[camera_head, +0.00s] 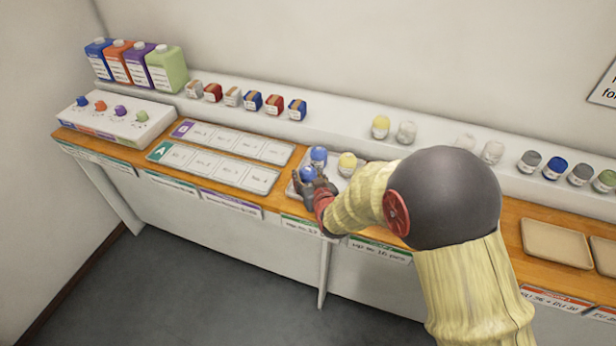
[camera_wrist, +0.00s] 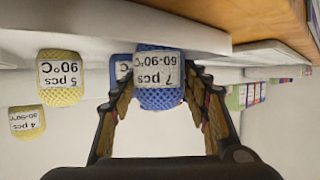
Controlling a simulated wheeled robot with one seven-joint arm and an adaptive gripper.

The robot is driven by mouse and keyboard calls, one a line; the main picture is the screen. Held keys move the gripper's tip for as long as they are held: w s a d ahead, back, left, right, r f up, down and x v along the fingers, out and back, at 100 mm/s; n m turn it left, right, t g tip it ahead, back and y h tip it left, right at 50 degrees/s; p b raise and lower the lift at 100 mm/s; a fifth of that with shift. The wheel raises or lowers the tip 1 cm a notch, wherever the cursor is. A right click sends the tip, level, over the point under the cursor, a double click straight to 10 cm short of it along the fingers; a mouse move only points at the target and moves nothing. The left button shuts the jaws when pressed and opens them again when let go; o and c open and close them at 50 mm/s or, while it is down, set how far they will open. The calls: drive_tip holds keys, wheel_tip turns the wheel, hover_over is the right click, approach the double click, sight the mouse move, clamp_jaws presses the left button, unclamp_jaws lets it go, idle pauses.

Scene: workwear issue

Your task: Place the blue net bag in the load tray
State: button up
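The blue net bag (camera_wrist: 160,92), with a white label reading 7 pcs 60-90°C, sits between the fingertips of my gripper (camera_wrist: 161,88) in the wrist view, which is upside down. Both fingers meet its sides. In the head view, my gripper (camera_head: 315,186) is at this blue bag (camera_head: 308,173), over the front of a pale grey tray (camera_head: 295,190). I cannot tell whether the bag touches the tray. A second blue bag (camera_head: 319,154) stands just behind it, and a yellow bag (camera_head: 347,164) stands to the right. My arm hides the tray's right part. No label names the load tray.
Slotted boards A (camera_head: 215,168) and B (camera_head: 232,140) lie left of the grey tray. A back shelf holds several small bags and jars, with yellow (camera_head: 380,126) and white (camera_head: 406,132) bags behind my arm. A tan tray (camera_head: 556,250) lies at the right.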

drive_tip(key=o, duration=0.4)
drive_tip(key=shift+c, duration=0.2)
drive_tip(key=shift+r, duration=0.1)
drive_tip(key=shift+r, duration=0.15)
drive_tip(key=p+v, duration=0.3)
drive_tip(key=v, duration=0.9)
drive_tip(key=s+d+r+m+g+h, duration=0.2)
drive_tip(key=s+d+r+g, duration=0.1)
drive_tip(key=s+d+r, duration=0.65)
drive_tip(key=s+d+r+g, duration=0.2)
drive_tip(key=s+d+r, duration=0.1)
drive_tip(key=s, duration=0.6)
drive_tip(key=s+d+r+m+g+h, duration=0.1)
drive_tip(key=s+d+r, duration=0.3)
drive_tip(key=s, duration=0.5)
drive_tip(key=shift+r+g+h, duration=0.3)
drive_tip(key=shift+r+g, duration=0.3)
drive_tip(key=shift+r, duration=0.15)
